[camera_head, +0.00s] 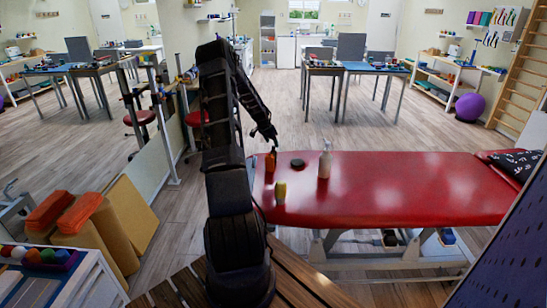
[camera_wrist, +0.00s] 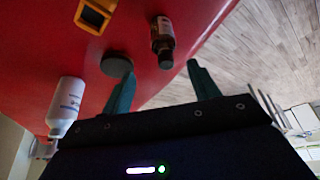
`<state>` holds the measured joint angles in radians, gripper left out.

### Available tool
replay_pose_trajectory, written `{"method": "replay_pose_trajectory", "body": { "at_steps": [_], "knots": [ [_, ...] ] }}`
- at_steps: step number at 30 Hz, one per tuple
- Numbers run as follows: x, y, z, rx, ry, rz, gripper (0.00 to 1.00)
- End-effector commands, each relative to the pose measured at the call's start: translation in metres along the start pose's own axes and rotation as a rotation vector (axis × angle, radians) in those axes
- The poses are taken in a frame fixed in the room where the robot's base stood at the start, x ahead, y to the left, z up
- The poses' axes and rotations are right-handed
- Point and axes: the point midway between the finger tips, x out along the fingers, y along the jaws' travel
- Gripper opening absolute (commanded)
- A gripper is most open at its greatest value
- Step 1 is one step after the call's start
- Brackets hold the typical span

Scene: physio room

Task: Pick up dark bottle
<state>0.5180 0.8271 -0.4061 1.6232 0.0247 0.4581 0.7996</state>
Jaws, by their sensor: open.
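The dark bottle (camera_head: 270,162) stands near the left end of the red treatment table (camera_head: 400,190). In the wrist view the dark bottle (camera_wrist: 162,36) has a pale label and lies just beyond and roughly between my fingertips. My gripper (camera_head: 274,143) hangs just above the bottle in the head view. In the wrist view my gripper (camera_wrist: 160,70) has its two green fingers spread apart, with nothing between them.
A black round puck (camera_head: 297,163) and a white pump bottle (camera_head: 324,164) stand right of the dark bottle. A yellow item (camera_head: 281,193) sits nearer on the table. The table's right part is mostly clear. Orange and yellow bolsters (camera_head: 82,213) lie at left.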

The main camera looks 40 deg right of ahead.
Motion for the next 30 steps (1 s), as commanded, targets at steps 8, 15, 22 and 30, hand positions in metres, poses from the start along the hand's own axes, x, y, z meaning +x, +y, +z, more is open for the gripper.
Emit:
{"method": "replay_pose_trajectory", "body": {
  "at_steps": [8, 15, 22, 30],
  "knots": [
    [0.033, -0.001, 0.0, 0.0, 0.0, 0.0, 0.6],
    [0.05, -0.005, 0.001, 0.0, -0.001, 0.0, 0.6],
    [0.08, -0.008, 0.002, -0.001, -0.001, 0.0, 0.6],
    [0.085, -0.009, 0.002, -0.001, 0.0, -0.001, 0.6]
  ]
}}
